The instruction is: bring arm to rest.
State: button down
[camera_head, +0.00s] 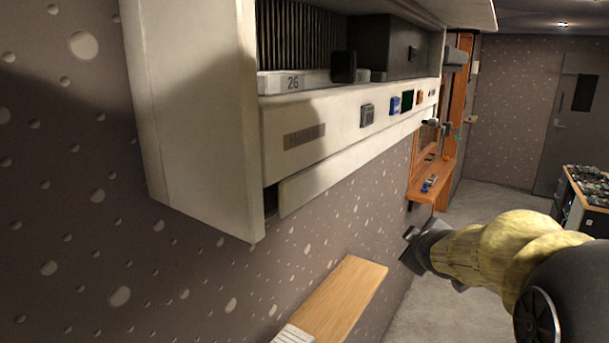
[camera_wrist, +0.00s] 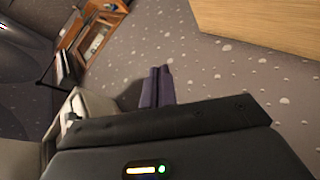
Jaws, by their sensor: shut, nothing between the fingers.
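My gripper (camera_head: 408,243) is at the end of my yellowish arm, at the lower right of the head view. It is in front of the speckled wall, to the right of a wooden shelf. In the wrist view, the two dark fingers of my gripper (camera_wrist: 158,86) lie side by side, shut with nothing between them. They point toward the speckled wall and touch nothing that I can see.
A white wall cabinet (camera_head: 195,110) with small coloured switches hangs at upper left. The wooden shelf (camera_head: 345,295) juts out below it. An orange wooden stand (camera_head: 428,190) is farther back. A console (camera_head: 585,195) stands at right. Grey floor (camera_head: 480,203) is open between.

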jog(key=s+a+f+m+g+y, duration=0.1)
jog(key=s+a+f+m+g, duration=0.3)
jog(key=s+f, duration=0.5)
jog(key=s+a+f+m+g, duration=0.5)
jog(key=s+f, duration=0.5)
jog(key=s, duration=0.5)
jog(key=shift+s+a+f+g+y, duration=0.2)
jog(key=shift+g+y, duration=0.1)
jog(key=shift+y, duration=0.1)
jog(key=shift+w, duration=0.15)
